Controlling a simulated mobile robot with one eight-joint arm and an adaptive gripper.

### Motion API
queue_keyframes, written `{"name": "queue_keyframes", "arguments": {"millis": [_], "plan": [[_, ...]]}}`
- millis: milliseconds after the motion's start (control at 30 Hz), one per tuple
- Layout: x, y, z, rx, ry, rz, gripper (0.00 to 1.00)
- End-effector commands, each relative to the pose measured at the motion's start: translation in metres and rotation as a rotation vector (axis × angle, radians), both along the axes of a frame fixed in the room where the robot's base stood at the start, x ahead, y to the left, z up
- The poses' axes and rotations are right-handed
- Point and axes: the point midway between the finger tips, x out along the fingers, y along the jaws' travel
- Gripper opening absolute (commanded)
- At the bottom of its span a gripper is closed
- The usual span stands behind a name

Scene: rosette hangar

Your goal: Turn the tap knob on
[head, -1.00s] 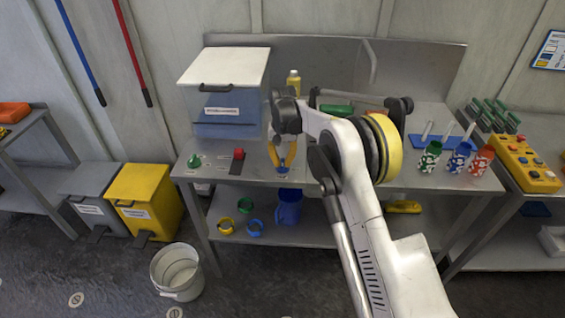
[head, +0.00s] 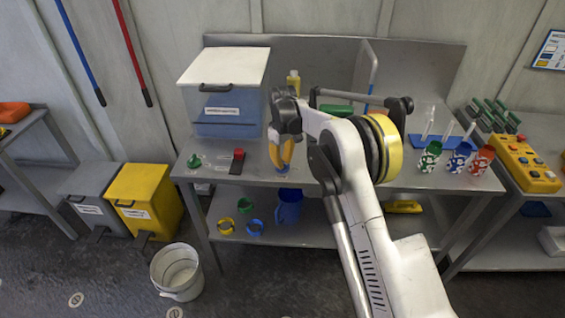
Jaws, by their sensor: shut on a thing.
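A small blue knob (head: 283,170) stands on the metal workbench (head: 340,187), near its front edge. I take it to be the tap knob. My gripper (head: 281,164) points down over it with its orange fingers closed around its upper part. The fingers hide most of the knob, so I cannot tell how far it is turned. A green knob (head: 194,162) and a red-handled lever (head: 238,157) are on the same bench to the left, apart from my gripper.
A lidded bin (head: 227,115) stands behind the controls, and a yellow bottle (head: 293,80) is behind my gripper. Patterned cups (head: 429,158) stand at the bench's right. A blue jug (head: 289,208) is on the shelf below. A bucket (head: 178,272) stands on the floor.

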Motion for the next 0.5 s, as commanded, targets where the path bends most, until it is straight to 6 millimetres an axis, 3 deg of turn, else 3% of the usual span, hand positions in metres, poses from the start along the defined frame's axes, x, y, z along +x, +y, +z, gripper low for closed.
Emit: {"name": "queue_keyframes", "arguments": {"millis": [500], "plan": [[-0.0004,-0.0002,-0.0004,0.0,0.001,0.461,0.0]]}}
